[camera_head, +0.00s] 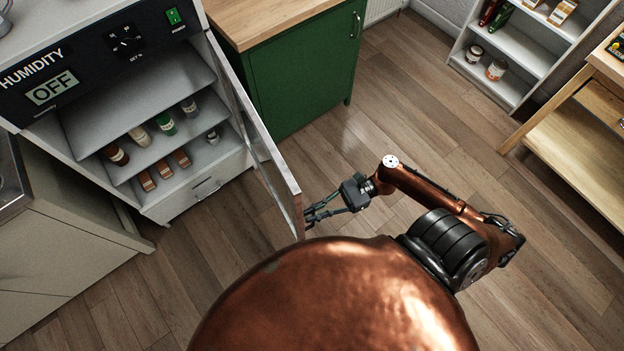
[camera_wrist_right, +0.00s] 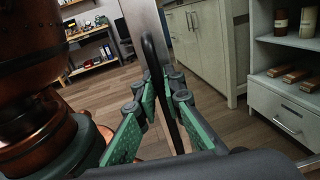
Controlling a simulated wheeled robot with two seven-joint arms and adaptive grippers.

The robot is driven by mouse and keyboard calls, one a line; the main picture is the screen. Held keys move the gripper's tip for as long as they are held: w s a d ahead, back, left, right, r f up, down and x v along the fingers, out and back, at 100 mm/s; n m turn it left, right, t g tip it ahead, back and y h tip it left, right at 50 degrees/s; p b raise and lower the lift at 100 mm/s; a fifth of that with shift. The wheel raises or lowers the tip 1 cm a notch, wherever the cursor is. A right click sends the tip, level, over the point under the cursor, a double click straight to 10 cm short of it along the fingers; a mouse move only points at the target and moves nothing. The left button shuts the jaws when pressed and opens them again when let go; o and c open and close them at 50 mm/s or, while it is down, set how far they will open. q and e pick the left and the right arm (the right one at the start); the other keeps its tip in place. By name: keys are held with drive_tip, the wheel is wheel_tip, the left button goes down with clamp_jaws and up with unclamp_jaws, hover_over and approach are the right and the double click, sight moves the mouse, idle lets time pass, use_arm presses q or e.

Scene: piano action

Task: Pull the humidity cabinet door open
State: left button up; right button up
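The humidity cabinet (camera_head: 80,150) stands at the left in the head view, with a dark panel reading HUMIDITY and OFF. Its door (camera_head: 262,150) stands wide open, swung out from the cabinet's right side toward me. My right gripper (camera_head: 308,215) is at the door's free edge, on the outer side. In the right wrist view, the dark curved door handle (camera_wrist_right: 149,52) runs between the green-padded fingers of my right gripper (camera_wrist_right: 165,85), which appear closed around it. The door also shows edge-on there (camera_wrist_right: 144,18). My left gripper is not in view.
Bottles and small boxes stand on the cabinet's shelves (camera_head: 115,165). A green cupboard (camera_head: 305,80) with a wooden top is behind the door. A grey shelf unit (camera_head: 515,60) and wooden table (camera_head: 570,130) are at the right. Wooden floor (camera_head: 440,100) lies clear between them.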

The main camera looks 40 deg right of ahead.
drive_tip(key=o, duration=0.4)
drive_tip(key=v, duration=1.2)
idle(0.3)
